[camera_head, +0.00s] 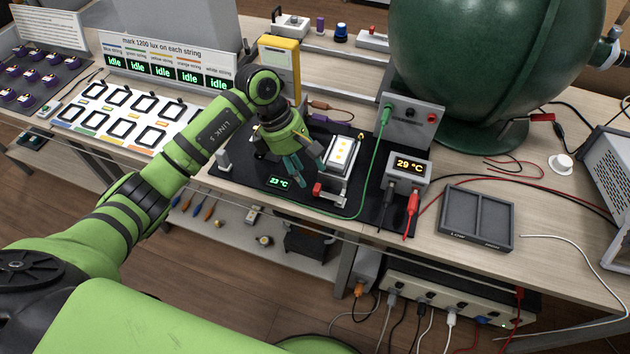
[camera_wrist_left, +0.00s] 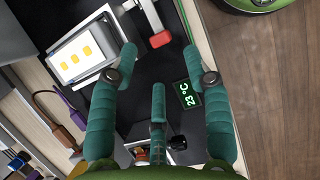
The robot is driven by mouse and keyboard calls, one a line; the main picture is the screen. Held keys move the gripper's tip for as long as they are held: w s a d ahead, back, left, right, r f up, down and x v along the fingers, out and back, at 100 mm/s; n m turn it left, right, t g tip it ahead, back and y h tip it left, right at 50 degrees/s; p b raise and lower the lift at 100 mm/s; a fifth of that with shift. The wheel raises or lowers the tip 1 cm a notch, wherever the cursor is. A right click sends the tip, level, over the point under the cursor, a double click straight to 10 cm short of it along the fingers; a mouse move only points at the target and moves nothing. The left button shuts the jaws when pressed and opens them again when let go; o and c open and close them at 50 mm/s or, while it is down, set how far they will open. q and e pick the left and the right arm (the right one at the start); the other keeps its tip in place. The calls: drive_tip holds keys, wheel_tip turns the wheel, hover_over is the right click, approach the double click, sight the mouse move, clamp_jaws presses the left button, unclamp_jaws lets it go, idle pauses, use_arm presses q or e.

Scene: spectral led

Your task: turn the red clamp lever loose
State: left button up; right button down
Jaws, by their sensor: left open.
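The red clamp lever (camera_head: 317,188) sits at the front of a metal fixture on the black mat (camera_head: 262,176). In the left wrist view the lever's red end (camera_wrist_left: 160,39) shows near the top, just beyond my fingertips. The fixture holds a white LED board (camera_head: 342,153) with yellow squares, which also shows in the wrist view (camera_wrist_left: 75,55). My left gripper (camera_head: 302,168) is open and empty, fingers spread, a little left of the lever and apart from it in the wrist view. My right gripper is out of view.
A display reading 23 °C (camera_head: 279,182) lies near the mat's front edge. A green cable (camera_head: 372,150) runs past the fixture. A large green sphere (camera_head: 490,60) stands behind. A grey tray (camera_head: 476,218) lies right.

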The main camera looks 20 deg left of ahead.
sight(317, 187)
use_arm(q)
drive_tip(key=p+x, duration=0.1)
drive_tip(key=x, duration=0.5)
drive_tip(key=shift+d+r, duration=0.1)
clamp_jaws()
